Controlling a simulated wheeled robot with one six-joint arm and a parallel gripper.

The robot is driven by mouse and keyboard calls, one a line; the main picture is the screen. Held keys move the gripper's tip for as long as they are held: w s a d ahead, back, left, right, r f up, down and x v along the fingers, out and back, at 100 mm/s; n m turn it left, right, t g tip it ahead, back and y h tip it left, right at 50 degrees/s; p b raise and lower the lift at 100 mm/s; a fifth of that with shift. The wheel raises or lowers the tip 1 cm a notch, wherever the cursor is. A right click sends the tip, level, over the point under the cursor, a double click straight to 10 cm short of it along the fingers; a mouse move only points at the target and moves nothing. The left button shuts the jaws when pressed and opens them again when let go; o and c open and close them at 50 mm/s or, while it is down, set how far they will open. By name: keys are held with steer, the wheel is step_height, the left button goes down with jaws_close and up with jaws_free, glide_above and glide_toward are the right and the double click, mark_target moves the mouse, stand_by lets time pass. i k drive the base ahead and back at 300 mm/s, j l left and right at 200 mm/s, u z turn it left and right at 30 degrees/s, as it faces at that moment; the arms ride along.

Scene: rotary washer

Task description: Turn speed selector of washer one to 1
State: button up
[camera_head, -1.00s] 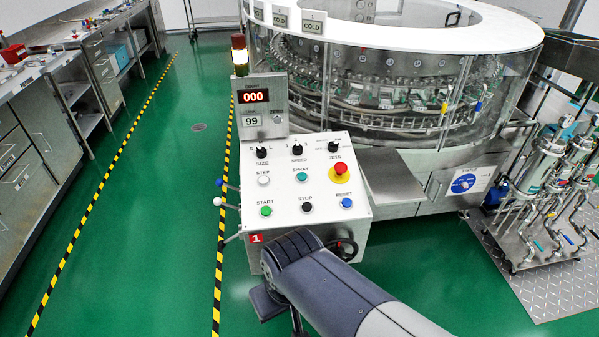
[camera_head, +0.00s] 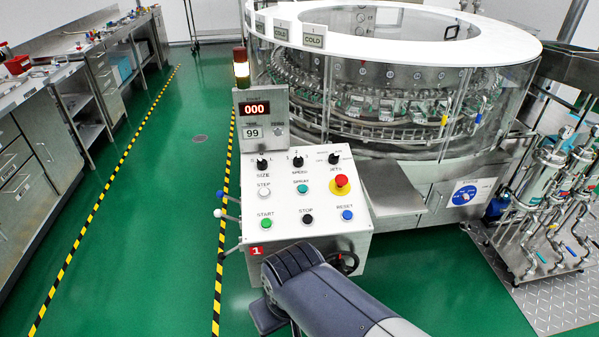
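The control panel (camera_head: 283,232) of washer one is a white sloped box with a red "1" tag (camera_head: 257,250) at its lower left front. The speed selector (camera_head: 298,161) is a small black knob in the top row, between the size selector (camera_head: 262,163) and the jets selector (camera_head: 334,158). Small position marks sit around it; its pointer is too small to read with certainty. My arm rises from the lower right and ends in front of the panel's lower front edge, below the buttons.
The red emergency stop (camera_head: 341,181) sits right of the spray button (camera_head: 302,188). Start (camera_head: 266,223), stop (camera_head: 307,218) and reset (camera_head: 347,215) buttons line the lower row. A display box (camera_head: 263,133) reading 000 and 99 stands behind. Green floor is clear on the left.

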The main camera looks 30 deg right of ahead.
mark_target(298, 161)
steer(key=i+l+z, duration=0.5)
steer(key=i+l, duration=0.4)
steer(key=l, duration=0.1)
